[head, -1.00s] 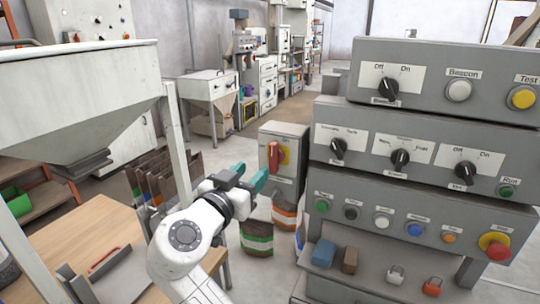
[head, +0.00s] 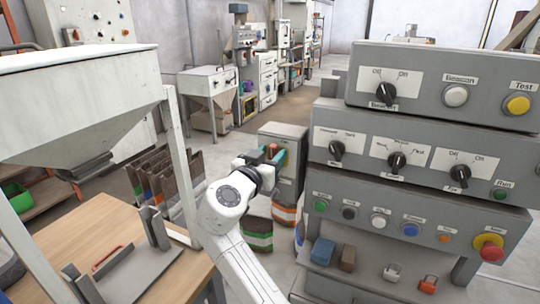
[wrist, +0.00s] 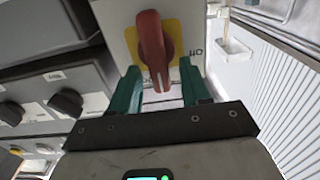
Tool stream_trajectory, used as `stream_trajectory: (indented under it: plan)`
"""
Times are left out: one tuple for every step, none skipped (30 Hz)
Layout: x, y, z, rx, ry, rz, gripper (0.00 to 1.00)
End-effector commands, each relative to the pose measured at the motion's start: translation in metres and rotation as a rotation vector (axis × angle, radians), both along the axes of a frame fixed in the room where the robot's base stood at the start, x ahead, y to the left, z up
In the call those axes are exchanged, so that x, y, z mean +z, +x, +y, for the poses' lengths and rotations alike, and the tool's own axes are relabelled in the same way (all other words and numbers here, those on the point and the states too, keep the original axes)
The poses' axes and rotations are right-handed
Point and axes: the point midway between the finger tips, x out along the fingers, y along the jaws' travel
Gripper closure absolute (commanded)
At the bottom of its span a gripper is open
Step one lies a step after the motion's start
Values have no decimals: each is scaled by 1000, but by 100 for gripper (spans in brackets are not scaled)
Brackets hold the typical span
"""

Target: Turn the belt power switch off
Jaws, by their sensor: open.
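A red rotary handle (wrist: 153,48) on a yellow plate (wrist: 174,42) is on the front of a grey box. In the wrist view it stands nearly upright in the picture, its lower tip leaning slightly right. A partly cut-off "off" label is at the plate's right edge. In the head view my gripper (head: 274,157) is in front of this grey box (head: 290,133) and hides most of the handle. No contact shows.
A large control panel (head: 420,155) with several black knobs and coloured buttons stands close on the right. A wooden table (head: 120,235) and a hopper (head: 80,100) are on the left. Striped bags (head: 285,212) stand below the box.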

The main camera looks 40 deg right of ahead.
Motion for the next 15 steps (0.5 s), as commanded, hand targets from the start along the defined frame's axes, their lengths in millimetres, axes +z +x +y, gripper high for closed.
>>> stream_trajectory:
  plan:
    - [0, 0, 0, 0, 0, 0, 53]
    - [0, 0, 0, 0, 0, 0, 53]
    - [0, 0, 0, 0, 0, 0, 57]
    - [0, 0, 0, 0, 0, 0, 60]
    - [0, 0, 0, 0, 0, 0, 63]
    - [0, 0, 0, 0, 0, 0, 67]
    - [0, 0, 0, 0, 0, 0, 69]
    - [0, 0, 0, 0, 0, 0, 72]
    - [0, 0, 0, 0, 0, 0, 76]
    - [0, 0, 1, 0, 0, 0, 79]
    - [0, 0, 1, 0, 0, 0, 82]
    - [0, 0, 1, 0, 0, 0, 86]
    - [0, 0, 1, 0, 0, 0, 89]
    - [0, 0, 1, 0, 0, 1, 92]
    - [0, 0, 1, 0, 0, 1, 93]
